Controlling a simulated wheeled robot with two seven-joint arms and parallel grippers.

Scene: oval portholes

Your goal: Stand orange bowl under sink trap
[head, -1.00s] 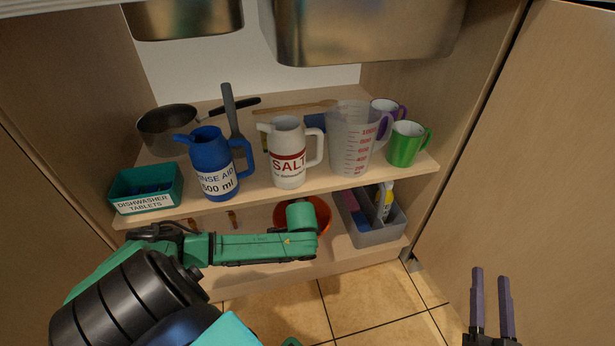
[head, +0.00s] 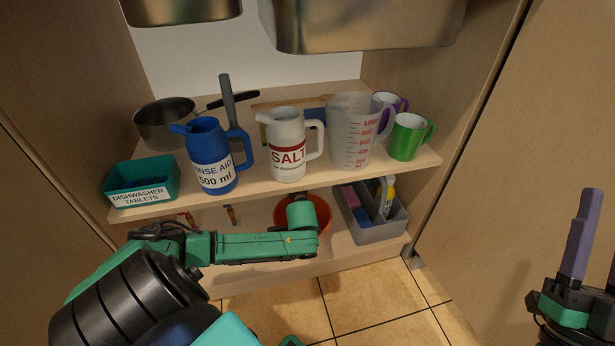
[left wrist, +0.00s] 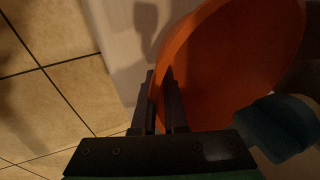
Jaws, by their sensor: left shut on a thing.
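The orange bowl (head: 325,212) is in the lower part of the cabinet, partly hidden behind my left arm. In the left wrist view the bowl (left wrist: 235,55) fills the upper right. My left gripper (left wrist: 160,76) is shut on the bowl's edge, one finger on each side of its wall. In the head view my left fingers are hidden by my arm. My right gripper (head: 600,230) is open and empty at the lower right edge of the head view, partly cut off. The sink trap is not in view; metal sink basins (head: 365,25) hang above.
The upper shelf (head: 255,180) holds a teal tablet box (head: 142,184), a blue jug (head: 210,155), a salt jug (head: 287,145), a measuring jug (head: 352,135), a green mug (head: 407,137) and a pot (head: 166,122). A grey caddy (head: 375,228) stands right of the bowl.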

